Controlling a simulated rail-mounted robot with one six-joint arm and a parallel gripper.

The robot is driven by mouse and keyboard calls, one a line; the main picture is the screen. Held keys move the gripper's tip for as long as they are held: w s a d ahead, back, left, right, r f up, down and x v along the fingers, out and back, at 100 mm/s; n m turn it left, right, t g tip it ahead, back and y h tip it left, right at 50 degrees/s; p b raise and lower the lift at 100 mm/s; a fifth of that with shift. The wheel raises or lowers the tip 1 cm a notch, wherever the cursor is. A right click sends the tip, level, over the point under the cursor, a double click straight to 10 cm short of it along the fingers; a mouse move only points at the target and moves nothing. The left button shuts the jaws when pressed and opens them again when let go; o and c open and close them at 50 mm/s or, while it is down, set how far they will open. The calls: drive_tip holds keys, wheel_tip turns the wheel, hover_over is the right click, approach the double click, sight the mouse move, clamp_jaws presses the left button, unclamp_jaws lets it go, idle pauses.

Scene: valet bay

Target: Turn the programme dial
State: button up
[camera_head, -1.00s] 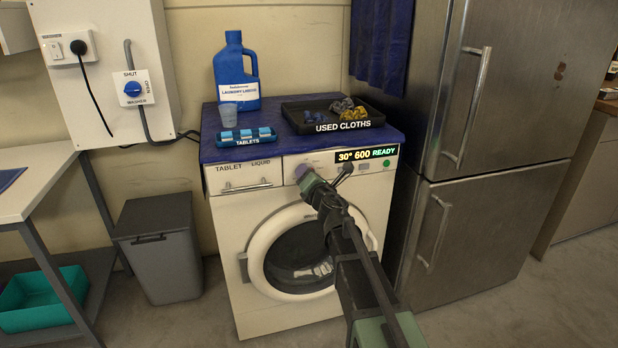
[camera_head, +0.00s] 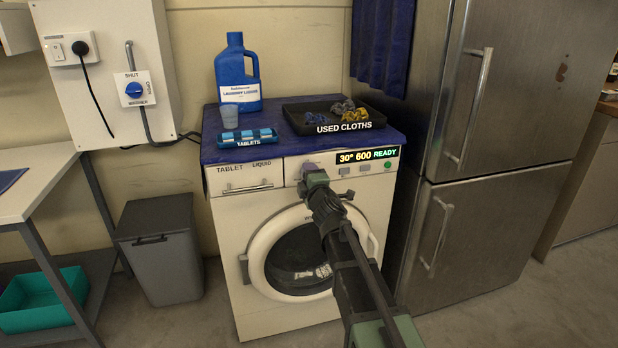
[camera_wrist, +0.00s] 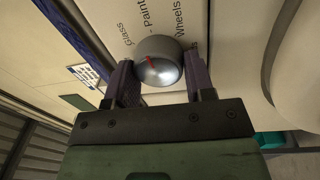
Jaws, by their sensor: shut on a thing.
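The programme dial (camera_wrist: 158,61) is a round silver knob with a red mark on its face. In the wrist view my gripper (camera_wrist: 159,78) is shut on it, one finger on each side. Printed words around it read "Glass", "Paint" and "Wheels"; one more is mostly hidden by a finger. In the head view my gripper (camera_head: 310,170) is at the front panel of the white washing machine (camera_head: 232,250), and hides the dial. The panel display (camera_head: 367,156) reads "30° 600 READY".
On the blue-covered machine top stand a blue laundry liquid bottle (camera_head: 237,75), a cup (camera_head: 229,115), a tablets tray (camera_head: 247,138) and a black used cloths tray (camera_head: 378,116). The round door (camera_head: 262,240) is shut. A fridge (camera_head: 500,110) stands close on the right, a grey bin (camera_head: 160,250) on the left.

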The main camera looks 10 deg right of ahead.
drive_tip(key=shift+m, duration=0.6)
drive_tip(key=o, duration=0.9)
drive_tip(key=shift+s, duration=0.15)
drive_tip(key=s, duration=0.7)
drive_tip(key=s+d, duration=0.1)
drive_tip(key=s, duration=0.2)
drive_tip(key=shift+s+f+b, duration=0.25)
drive_tip(key=shift+f+b, duration=0.15)
